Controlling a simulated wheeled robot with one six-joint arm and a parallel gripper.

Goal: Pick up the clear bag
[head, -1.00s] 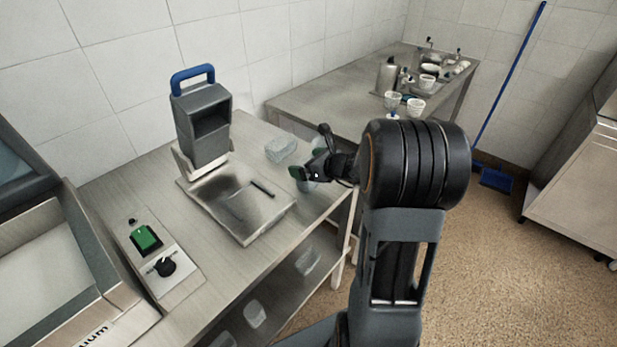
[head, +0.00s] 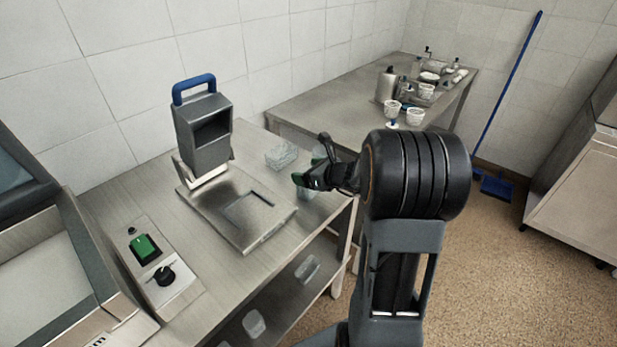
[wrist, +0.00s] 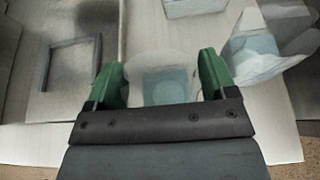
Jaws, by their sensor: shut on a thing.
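A clear bag (wrist: 165,82) with a pale bluish lower part is between the two green fingers of my gripper (wrist: 163,80) in the wrist view. My gripper is shut on it. In the head view, my gripper (head: 312,182) is over the right end of the steel table, and only a faint bit of the held bag (head: 308,193) shows below the fingers. A second translucent bag (wrist: 262,45) with bluish contents stands to the right of the fingers in the wrist view.
A clear box (head: 281,155) stands on the table (head: 165,190) behind my gripper. A flat metal plate (head: 210,212) and a grey device with a blue handle (head: 203,125) are to its left. More clear containers (head: 254,324) sit on the lower shelf. Cups (head: 415,116) stand on the back table.

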